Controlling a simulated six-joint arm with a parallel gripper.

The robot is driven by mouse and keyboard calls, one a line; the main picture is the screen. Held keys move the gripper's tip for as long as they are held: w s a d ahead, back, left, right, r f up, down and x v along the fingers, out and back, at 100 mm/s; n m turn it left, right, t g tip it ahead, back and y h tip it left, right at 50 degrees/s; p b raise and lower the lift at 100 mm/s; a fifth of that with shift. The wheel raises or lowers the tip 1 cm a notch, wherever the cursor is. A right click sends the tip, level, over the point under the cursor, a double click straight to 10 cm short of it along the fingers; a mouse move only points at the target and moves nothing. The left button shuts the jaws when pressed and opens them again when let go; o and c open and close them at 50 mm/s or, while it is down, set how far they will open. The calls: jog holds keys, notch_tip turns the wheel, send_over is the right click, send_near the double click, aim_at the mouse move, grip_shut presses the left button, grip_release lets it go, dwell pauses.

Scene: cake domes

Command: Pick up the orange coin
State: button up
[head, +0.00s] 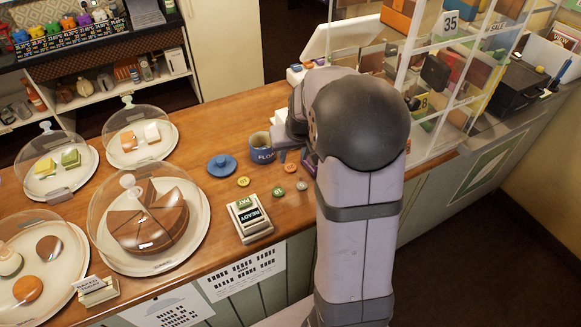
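The orange coin (291,168) lies flat on the wooden counter, in a loose group with a yellow coin (243,181), a green coin (278,191) and a pale coin (302,187). My gripper (291,156) points down just behind the orange coin, beside the blue pot lettered "FLO…". My arm hides much of the gripper. I cannot tell its finger opening or its exact height above the counter.
The blue pot (262,150) stands left of my gripper, with a blue lid (221,165) farther left. A card terminal (248,218) sits in front of the coins. Glass domes cover plates at left, including a chocolate cake (150,222). A glass display case (420,70) stands behind right.

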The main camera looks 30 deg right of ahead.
aim_at(290, 166)
jog(key=shift+d+p+x, duration=0.2)
jog(key=shift+p+x, duration=0.2)
jog(key=shift+x, duration=0.75)
jog(key=shift+w, duration=0.15)
jog(key=shift+p+x, duration=1.2)
jog(key=shift+x, duration=1.3)
jog(key=shift+a, duration=0.1)
jog(key=c, duration=0.8)
